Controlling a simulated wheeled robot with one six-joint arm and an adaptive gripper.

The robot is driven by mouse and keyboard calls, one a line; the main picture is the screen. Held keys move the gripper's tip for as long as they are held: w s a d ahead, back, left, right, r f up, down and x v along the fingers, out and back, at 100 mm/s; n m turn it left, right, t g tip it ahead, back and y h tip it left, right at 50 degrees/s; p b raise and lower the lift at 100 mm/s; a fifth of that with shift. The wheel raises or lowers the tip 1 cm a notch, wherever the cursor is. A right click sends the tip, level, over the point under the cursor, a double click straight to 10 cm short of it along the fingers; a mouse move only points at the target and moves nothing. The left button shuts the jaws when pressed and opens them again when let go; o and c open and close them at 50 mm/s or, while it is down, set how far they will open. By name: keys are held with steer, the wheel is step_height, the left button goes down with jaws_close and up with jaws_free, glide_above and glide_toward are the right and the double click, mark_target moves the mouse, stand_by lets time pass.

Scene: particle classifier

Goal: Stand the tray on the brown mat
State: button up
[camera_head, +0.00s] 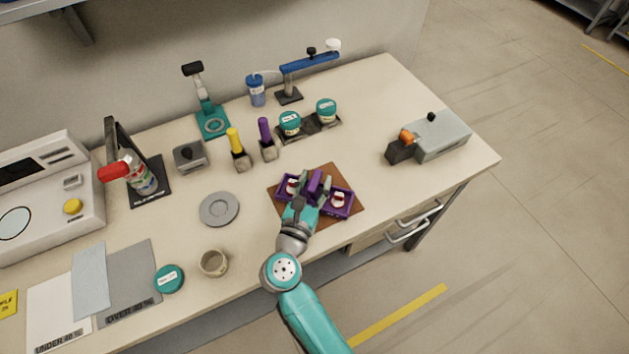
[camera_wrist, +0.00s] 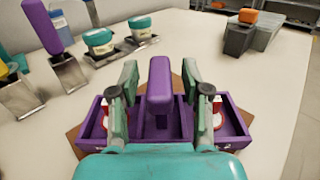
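The purple tray (camera_head: 342,204) has a raised middle handle and a compartment at each end, each holding a white and red item. It sits over the brown mat (camera_head: 343,178) within its outline and looks level and resting on it. In the wrist view the tray (camera_wrist: 232,128) spans the picture below its upright handle (camera_wrist: 160,82). My gripper (camera_head: 315,185) is over the middle of the tray. Its two fingers stand on either side of the handle with a visible gap on each side, so it is open. My gripper hides part of the tray and mat in the head view.
Behind the mat stand a purple-handled scoop (camera_head: 267,140), a yellow-handled scoop (camera_head: 238,150) and two teal-lidded jars (camera_head: 290,123) on a dark holder. A grey device (camera_head: 440,137) stands at the right. A grey disc (camera_head: 219,209) and beige cup (camera_head: 213,263) lie left.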

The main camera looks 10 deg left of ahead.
steer(key=shift+r, duration=0.1)
steer(key=shift+s, duration=0.25)
steer(key=s, duration=0.3)
steer(key=s+a, duration=0.1)
steer(key=s, duration=0.3)
steer(key=s+a, duration=0.1)
steer(key=s, duration=0.3)
steer(key=shift+s+a, duration=0.15)
steer(key=s+d+r+n+t, duration=0.1)
steer(key=s+d+n+t, duration=0.15)
steer(key=d+n, duration=0.4)
steer(key=s+d+r+n+t+y, duration=0.1)
steer(key=s+d+r+n, duration=0.15)
steer(key=d+n, duration=0.35)
steer(key=s+d+r+n+t, duration=0.1)
steer(key=s+d+n, duration=0.3)
steer(key=d, duration=0.4)
steer(key=s+d+f+n+g+y, duration=0.1)
steer(key=s+d+f+n+g, duration=0.1)
steer(key=s+n, duration=0.7)
steer(key=s+d+f+n+g+y, duration=0.1)
steer(key=s+d+n+g, duration=0.2)
steer(key=s+n, duration=0.7)
steer(key=n+g, duration=0.2)
steer(key=shift+d+f+n, duration=0.35)
steer(key=shift+d+f, duration=0.05)
